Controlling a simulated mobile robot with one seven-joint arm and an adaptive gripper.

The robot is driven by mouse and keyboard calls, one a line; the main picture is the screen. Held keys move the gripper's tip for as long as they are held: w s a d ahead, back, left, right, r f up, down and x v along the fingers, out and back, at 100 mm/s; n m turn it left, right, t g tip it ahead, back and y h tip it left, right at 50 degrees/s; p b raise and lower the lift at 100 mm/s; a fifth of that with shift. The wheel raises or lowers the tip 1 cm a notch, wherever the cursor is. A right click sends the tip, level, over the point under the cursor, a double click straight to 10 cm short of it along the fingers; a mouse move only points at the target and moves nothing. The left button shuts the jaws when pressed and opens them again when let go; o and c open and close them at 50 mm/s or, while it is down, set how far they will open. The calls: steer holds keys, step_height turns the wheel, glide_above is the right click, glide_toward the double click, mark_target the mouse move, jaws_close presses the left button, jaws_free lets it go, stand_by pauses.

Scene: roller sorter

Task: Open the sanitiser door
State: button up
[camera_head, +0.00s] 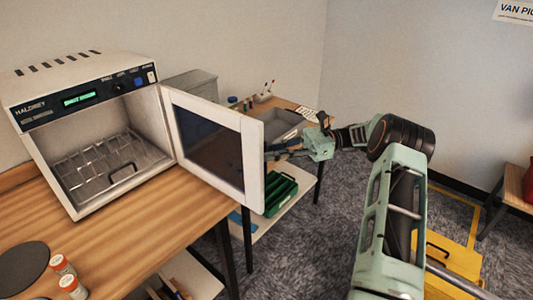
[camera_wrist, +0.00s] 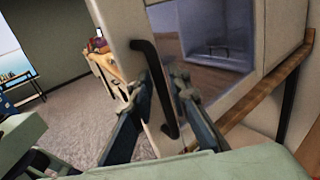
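The sanitiser (camera_head: 85,120) is a white cabinet on the wooden bench. Its door (camera_head: 254,165) stands swung well out to the right, with a dark window in a white frame. A wire rack (camera_head: 112,160) shows inside. My gripper (camera_head: 270,153) is at the door's free edge, its fingertips partly hidden behind the door. In the wrist view, the black door handle (camera_wrist: 153,75) runs between the two spread fingers of my gripper (camera_wrist: 160,82). The fingers look open around the handle; I cannot tell whether either touches it.
Two orange-white jars (camera_head: 68,277) and a dark round disc (camera_head: 22,268) are on the wooden bench (camera_head: 150,225). Beyond the door are a green crate (camera_head: 281,194) and a grey tray (camera_head: 280,124). A yellow platform (camera_head: 452,250) lies at right.

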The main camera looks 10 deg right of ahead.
steer(key=d, duration=0.6)
steer(key=shift+w, duration=0.25)
steer(key=shift+d, duration=0.1)
